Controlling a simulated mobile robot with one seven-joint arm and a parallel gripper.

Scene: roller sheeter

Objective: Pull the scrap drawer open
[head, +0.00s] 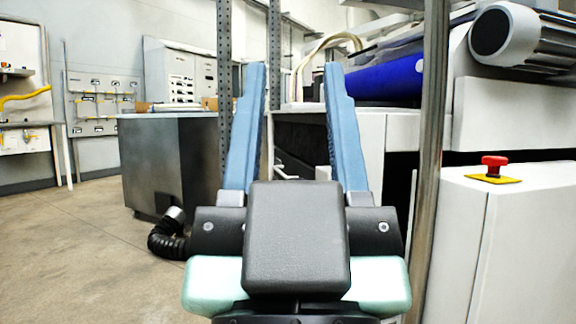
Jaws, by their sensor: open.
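My gripper (294,72) reaches forward in the middle of the head view. Its two long blue fingers are wide apart, with nothing held between them. Beyond the fingers stands the white sheeter machine (385,128), with a dark recess or panel in its near side. Small pale bars, perhaps a handle (285,168), show low between the fingers, apart from them as far as I can tell. I cannot clearly make out the scrap drawer; my fingers and the gripper's body hide much of that area.
A metal post (432,150) stands close on the right, before a white cabinet with a red emergency button (494,165). A dark steel cabinet (170,165) with a black hose (168,238) stands left. The floor (75,245) at left is clear.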

